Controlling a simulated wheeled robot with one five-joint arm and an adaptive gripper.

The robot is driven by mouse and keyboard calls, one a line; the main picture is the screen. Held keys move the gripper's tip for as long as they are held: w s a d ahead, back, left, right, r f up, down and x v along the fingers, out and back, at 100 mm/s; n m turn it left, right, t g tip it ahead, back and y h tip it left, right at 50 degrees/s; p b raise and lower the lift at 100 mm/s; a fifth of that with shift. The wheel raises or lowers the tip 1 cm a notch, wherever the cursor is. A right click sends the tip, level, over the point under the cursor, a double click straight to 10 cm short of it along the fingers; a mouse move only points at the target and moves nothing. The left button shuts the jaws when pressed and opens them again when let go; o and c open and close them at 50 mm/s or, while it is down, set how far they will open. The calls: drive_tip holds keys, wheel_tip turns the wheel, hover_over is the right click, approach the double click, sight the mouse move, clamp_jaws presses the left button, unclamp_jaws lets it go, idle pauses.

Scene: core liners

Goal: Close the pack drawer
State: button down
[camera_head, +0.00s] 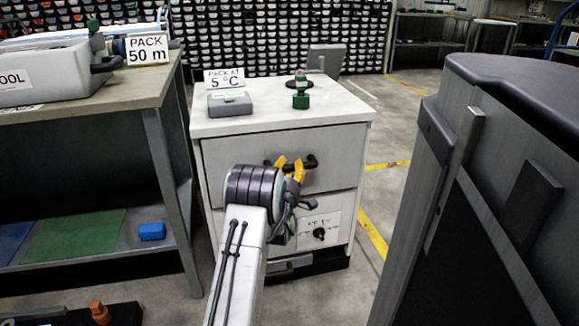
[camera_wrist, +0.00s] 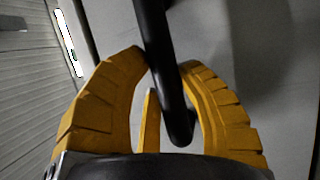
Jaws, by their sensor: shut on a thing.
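The white cabinet (camera_head: 353,108) stands in the middle of the head view. Its wide upper drawer (camera_head: 228,157) has a black bar handle (camera_head: 311,161). The drawer front looks flush or nearly flush with the cabinet; I cannot tell if a small gap is left. My gripper (camera_head: 289,164), with yellow fingers, is at the handle and hides its left part. In the wrist view, the dark handle (camera_wrist: 154,30) runs between the yellow fingers of my gripper (camera_wrist: 164,66), which are shut on it. My arm hides part of the lower front.
A sign (camera_head: 224,78), a grey box (camera_head: 229,104) and a green item (camera_head: 301,93) stand on the cabinet top. A workbench (camera_head: 130,92) stands left, and a large dark bin (camera_head: 462,225) stands close on the right. Floor shows between cabinet and bin.

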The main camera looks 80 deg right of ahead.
drive_tip(key=shift+d, duration=0.15)
drive_tip(key=c, duration=0.8)
unclamp_jaws()
drive_tip(key=a+f, duration=0.2)
drive_tip(key=a, duration=0.9)
drive_tip(key=shift+a, duration=0.35)
drive_tip(key=shift+f, duration=0.1)
drive_tip(key=shift+w, duration=0.1)
